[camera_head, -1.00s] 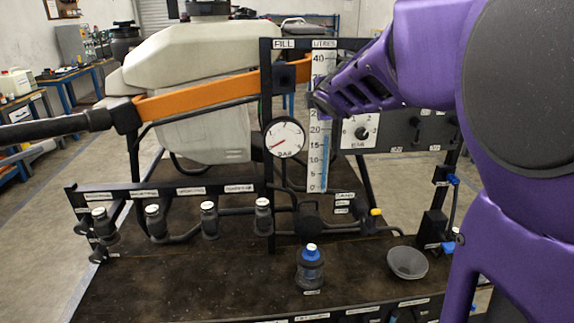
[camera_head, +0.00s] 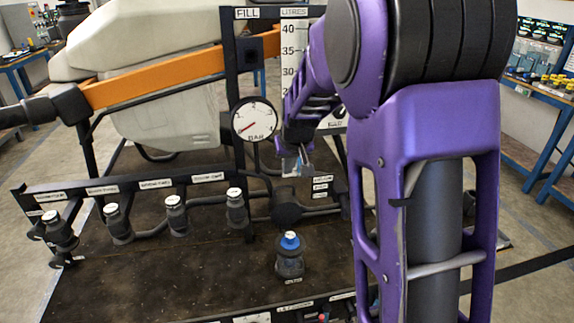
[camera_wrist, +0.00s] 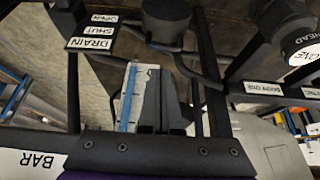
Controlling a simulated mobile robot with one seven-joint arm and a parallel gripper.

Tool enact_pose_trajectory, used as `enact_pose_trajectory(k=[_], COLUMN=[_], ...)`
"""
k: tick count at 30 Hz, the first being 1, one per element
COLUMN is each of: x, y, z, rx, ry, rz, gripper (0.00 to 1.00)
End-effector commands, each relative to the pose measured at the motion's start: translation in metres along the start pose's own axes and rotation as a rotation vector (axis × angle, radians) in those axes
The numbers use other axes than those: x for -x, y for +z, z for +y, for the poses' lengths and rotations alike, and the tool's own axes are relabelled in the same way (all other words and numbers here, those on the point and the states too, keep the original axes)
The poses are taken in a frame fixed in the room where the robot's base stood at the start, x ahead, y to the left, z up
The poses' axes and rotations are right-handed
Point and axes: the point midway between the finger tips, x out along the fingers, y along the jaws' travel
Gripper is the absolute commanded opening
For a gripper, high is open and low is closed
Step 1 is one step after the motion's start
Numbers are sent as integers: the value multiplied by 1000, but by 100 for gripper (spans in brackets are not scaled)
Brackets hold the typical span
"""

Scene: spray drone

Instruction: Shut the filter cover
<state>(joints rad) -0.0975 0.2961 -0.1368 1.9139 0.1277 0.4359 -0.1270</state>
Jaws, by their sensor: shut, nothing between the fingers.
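A small dark jar with a blue upper part and a white cap (camera_head: 289,262) stands upright on the dark deck in the head view. It may be the filter, but its label is too small to read and I cannot tell whether a cover on it is open. My gripper (camera_head: 298,168) points down in front of the gauge frame, above and behind the jar in the picture, apart from it. In the wrist view my gripper (camera_wrist: 154,78) shows its dark fingers together, with nothing between them. My arm covers the right part of the deck.
A pressure gauge (camera_head: 254,120) and the litre scale (camera_head: 291,45) stand close to my gripper. Several nozzle bodies (camera_head: 176,214) line the rail at left. The drain label (camera_wrist: 91,44) and pipes show in the wrist view. The deck left of the jar is clear.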

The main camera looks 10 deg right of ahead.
Motion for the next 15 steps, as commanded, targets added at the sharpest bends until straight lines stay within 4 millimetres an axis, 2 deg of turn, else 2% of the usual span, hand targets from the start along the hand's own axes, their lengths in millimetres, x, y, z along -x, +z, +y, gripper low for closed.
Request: enact_pose_trajectory(k=[1,6,12,15], x=[-12,-43,-64,-68], y=[2,1,0,0], z=[0,0,0,0], rx=[0,1,3,3], ry=[0,1,1,1], rz=[-4,-3,0,2], gripper=[0,0,0,0])
